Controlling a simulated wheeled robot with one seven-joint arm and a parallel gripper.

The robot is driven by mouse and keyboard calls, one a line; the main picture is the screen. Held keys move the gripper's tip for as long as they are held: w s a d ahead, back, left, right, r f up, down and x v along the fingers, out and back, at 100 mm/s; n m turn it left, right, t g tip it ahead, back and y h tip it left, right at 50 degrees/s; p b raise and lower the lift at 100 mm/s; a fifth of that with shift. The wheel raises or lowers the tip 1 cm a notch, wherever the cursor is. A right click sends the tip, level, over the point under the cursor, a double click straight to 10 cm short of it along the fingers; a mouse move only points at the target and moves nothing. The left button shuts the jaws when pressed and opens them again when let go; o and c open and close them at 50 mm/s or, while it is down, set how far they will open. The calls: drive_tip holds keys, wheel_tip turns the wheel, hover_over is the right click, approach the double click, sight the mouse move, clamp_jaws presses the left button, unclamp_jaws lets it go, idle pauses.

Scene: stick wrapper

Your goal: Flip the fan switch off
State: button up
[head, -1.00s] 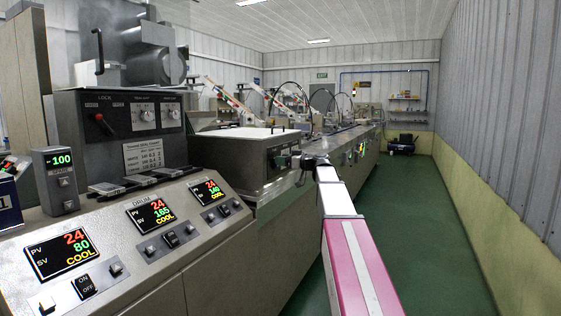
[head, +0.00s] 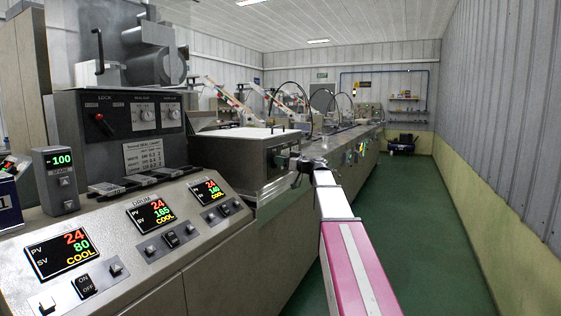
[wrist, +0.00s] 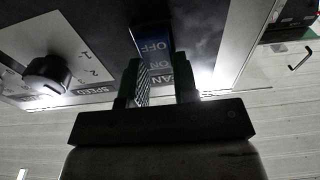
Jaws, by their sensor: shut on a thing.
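The fan switch (wrist: 153,43) shows in the wrist view as a blue rocker marked OFF and ON, seen upside down. A partly covered label ending in "AN" lies beside the fingers. My gripper (wrist: 159,74) is at the switch, with one finger on each side of its ON end, shut on it. The fingers hide part of the switch. In the head view my gripper (head: 298,172) is at the side of the grey machine box (head: 240,160), where the switch is too small to make out.
A black knob (wrist: 47,78) labelled SPEED sits on the same panel, left of the fingers in the wrist view. A control desk (head: 130,285) with several lit displays stands at the front left.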

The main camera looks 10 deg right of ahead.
drive_tip(key=shift+s+d+f+t+y, duration=0.1)
drive_tip(key=shift+f+t+y, duration=0.15)
drive_tip(key=shift+t+y, duration=0.4)
drive_tip(key=shift+s+d+f+t+y, duration=0.1)
drive_tip(key=shift+f+t+y, duration=0.1)
drive_tip(key=shift+t+y, duration=0.45)
drive_tip(key=o, duration=0.9)
drive_tip(key=v, duration=1)
drive_tip(key=shift+d+f, duration=0.15)
drive_tip(key=shift+d, duration=0.15)
